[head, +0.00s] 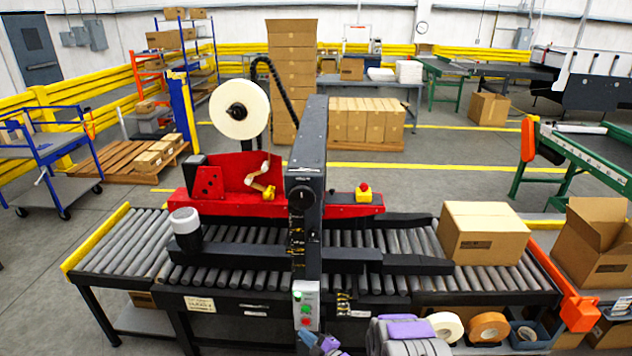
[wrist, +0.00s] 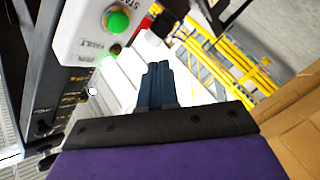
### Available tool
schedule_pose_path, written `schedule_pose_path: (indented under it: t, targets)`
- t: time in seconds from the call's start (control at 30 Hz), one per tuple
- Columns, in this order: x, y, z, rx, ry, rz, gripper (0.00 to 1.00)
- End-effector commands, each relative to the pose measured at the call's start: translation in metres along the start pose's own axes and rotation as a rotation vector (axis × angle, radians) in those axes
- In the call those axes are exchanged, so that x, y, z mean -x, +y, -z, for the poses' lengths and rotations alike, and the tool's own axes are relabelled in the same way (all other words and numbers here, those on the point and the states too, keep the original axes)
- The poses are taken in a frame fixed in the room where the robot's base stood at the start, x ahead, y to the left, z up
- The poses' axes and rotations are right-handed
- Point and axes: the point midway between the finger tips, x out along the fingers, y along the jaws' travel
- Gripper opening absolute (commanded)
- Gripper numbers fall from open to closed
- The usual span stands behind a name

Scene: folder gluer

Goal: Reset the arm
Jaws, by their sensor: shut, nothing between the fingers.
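My gripper (wrist: 158,70) shows in the wrist view as two dark blue fingers close together, with nothing between them. Its dark bracket and purple wrist part fill the bottom of that view. In the head view a blue and purple part of my arm shows at the bottom edge, just below the control box (head: 305,305) on the machine's front. In the wrist view the control box (wrist: 85,35), with a green button (wrist: 117,20), is at the upper left, apart from the fingers.
The roller conveyor (head: 110,245) crosses the head view, with a closed carton (head: 484,234) on its right part. A dark upright column (head: 308,150) and a red machine body (head: 225,200) stand over it. Tape rolls (head: 488,327) and an open carton (head: 595,240) are at the right.

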Motion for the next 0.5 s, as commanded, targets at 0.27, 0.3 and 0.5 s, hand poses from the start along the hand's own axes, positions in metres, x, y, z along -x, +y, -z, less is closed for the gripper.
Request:
schedule_pose_path:
  t: [0.27,0.3,0.5]
  targets:
    - [0.000,0.058,-0.017,0.005,-0.185,0.088,0.00]
    - [0.003,0.070,-0.020,0.001,-0.227,0.102,0.00]
    - [0.025,0.122,-0.027,-0.043,-0.433,0.154,0.00]
